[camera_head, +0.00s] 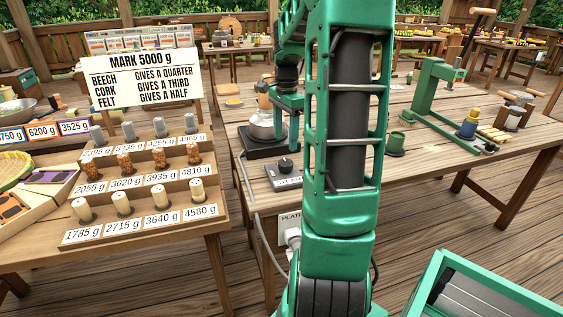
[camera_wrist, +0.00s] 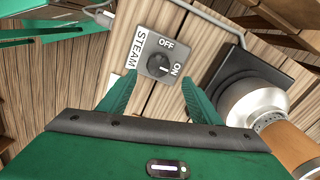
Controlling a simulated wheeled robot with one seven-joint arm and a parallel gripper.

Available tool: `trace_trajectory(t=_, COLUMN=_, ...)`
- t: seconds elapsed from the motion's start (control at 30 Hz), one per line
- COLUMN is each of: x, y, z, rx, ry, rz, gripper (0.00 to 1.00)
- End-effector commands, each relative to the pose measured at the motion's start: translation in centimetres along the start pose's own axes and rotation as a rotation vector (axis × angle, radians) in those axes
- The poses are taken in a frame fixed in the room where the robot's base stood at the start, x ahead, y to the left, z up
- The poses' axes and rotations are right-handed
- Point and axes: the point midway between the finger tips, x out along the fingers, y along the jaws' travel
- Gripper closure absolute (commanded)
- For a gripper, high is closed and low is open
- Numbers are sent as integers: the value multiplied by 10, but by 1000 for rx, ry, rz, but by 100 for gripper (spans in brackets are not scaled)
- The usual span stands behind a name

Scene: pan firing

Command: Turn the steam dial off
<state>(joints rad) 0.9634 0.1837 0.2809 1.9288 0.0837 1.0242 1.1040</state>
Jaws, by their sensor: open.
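The steam dial (camera_wrist: 157,66) is a dark round knob on a small grey box, with a white STEAM label (camera_wrist: 135,47) beside it. In the wrist view OFF is printed above the knob and ON to its right; the knob's pale mark appears to point toward ON. The dial box also shows in the head view (camera_head: 284,172) on the table's near part. My gripper (camera_wrist: 159,78) is open, its two green fingers apart on either side of the dial box in the picture, with nothing between them gripped. I cannot tell the height of the fingertips above the knob.
A silver pot (camera_head: 264,122) with a wooden part stands on a black plate (camera_wrist: 243,70), close right of the dial in the wrist view. A grey cable runs along the table edge. A left table holds weights (camera_head: 158,159) and a sign (camera_head: 142,77). A green press (camera_head: 431,92) stands right.

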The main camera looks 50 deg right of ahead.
Motion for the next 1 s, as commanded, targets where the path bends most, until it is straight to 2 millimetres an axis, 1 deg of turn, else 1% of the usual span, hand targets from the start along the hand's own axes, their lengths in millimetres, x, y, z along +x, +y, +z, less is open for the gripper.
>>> trace_trajectory(t=0.03, x=9, y=1, z=1, rx=-1, ry=-3, rz=5, gripper=42)
trace_trajectory(t=0.3, x=56, y=2, z=1, rx=-4, ry=-3, rz=4, gripper=42)
trace_trajectory(t=0.5, x=83, y=2, z=1, rx=-5, ry=-2, rz=3, gripper=42)
trace_trajectory(t=0.7, x=93, y=1, z=2, rx=-6, ry=-1, rz=0, gripper=42)
trace_trajectory(t=0.97, x=94, y=1, z=1, rx=-5, ry=-1, rz=0, gripper=42)
trace_trajectory(t=1.0, x=94, y=1, z=1, rx=-5, ry=-1, rz=0, gripper=49)
